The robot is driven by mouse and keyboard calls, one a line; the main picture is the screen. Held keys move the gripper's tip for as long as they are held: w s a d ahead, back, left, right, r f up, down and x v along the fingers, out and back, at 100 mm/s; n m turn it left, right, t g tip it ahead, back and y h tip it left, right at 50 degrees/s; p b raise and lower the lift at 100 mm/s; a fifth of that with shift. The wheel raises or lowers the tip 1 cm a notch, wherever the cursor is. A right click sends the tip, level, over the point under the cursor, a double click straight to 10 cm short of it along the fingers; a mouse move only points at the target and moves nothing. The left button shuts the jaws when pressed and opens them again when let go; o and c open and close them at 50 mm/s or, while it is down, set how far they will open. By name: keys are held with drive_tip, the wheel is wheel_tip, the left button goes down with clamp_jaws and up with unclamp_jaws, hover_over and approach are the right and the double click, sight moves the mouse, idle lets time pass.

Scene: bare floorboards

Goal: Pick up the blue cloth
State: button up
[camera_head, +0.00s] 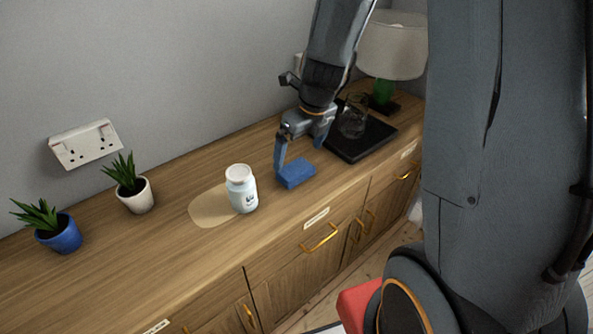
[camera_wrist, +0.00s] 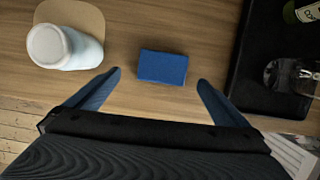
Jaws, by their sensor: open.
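The blue cloth (camera_head: 296,174) is a small, flat, folded block lying on the wooden sideboard top, to the right of a white jar. My gripper (camera_head: 302,154) is just above and beside it, pointing down. In the wrist view the cloth (camera_wrist: 162,67) lies ahead of and between the two spread fingers. My gripper (camera_wrist: 158,88) is open and empty there, with clear wood between each finger and the cloth. In the head view one finger partly overlaps the cloth's left edge.
A black tray (camera_head: 372,143) with a glass (camera_head: 353,117) lies to the right, near a lamp (camera_head: 391,46). Two potted plants (camera_head: 134,190) (camera_head: 58,230) stand far left. The front edge is clear.

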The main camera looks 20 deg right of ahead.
sight(296, 169)
drive_tip(key=x, duration=0.2)
drive_tip(key=b+x, duration=0.1)
drive_tip(key=x, duration=0.2)
drive_tip(key=b+x, duration=0.1)
drive_tip(key=x, duration=0.1)
drive_tip(key=shift+w+d+f, duration=0.2)
drive_tip(key=shift+d+f, duration=0.1)
drive_tip(key=shift+f, duration=0.1)
drive_tip(key=c, duration=1)
wheel_tip(296, 169, up, 10)
drive_tip(key=p, duration=0.2)
drive_tip(key=shift+r+p, duration=0.1)
drive_tip(key=shift+p, duration=0.2)
drive_tip(key=o, duration=0.3)
drive_tip(key=shift+c, duration=1.1)
